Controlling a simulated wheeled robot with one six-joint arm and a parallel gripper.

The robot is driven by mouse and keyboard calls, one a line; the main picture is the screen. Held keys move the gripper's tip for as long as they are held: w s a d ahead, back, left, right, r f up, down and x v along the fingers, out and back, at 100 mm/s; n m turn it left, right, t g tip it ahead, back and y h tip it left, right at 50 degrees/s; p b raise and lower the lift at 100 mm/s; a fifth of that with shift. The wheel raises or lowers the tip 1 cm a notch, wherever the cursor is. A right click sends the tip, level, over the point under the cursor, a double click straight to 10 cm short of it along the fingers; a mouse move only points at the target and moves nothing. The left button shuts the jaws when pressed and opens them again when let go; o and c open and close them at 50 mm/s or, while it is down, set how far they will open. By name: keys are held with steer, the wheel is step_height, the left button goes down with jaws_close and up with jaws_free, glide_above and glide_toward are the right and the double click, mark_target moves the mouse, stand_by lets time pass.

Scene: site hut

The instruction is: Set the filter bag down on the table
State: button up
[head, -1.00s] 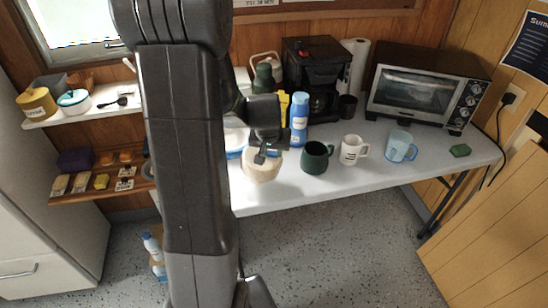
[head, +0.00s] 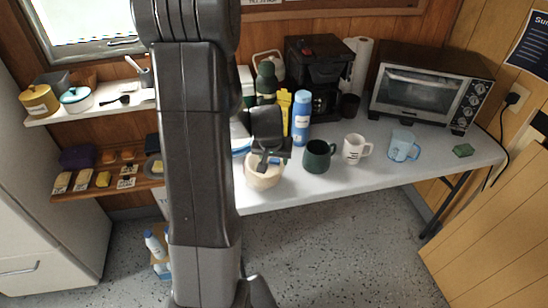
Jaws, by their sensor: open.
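A cream, rounded item (head: 262,181), which looks like the filter bag, is at the front edge of the white table (head: 330,182), left of the dark green mug. My gripper (head: 270,163) is open, pointing down right at its top and hiding part of it. I cannot tell whether the fingers touch it, or whether its underside rests fully on the table. My arm hides the table's left end.
A dark green mug (head: 318,157), a white mug (head: 354,149) and a light blue mug (head: 402,147) stand to the right. A blue bottle (head: 301,118), coffee maker (head: 318,72) and toaster oven (head: 430,95) stand behind. The table front between the mugs and the green sponge (head: 462,150) is clear.

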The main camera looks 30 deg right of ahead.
steer(key=shift+r, duration=0.1)
steer(key=shift+r, duration=0.5)
steer(key=v, duration=1.1)
steer(key=shift+p, duration=0.3)
steer(key=shift+s, duration=0.1)
stand_by(0.3)
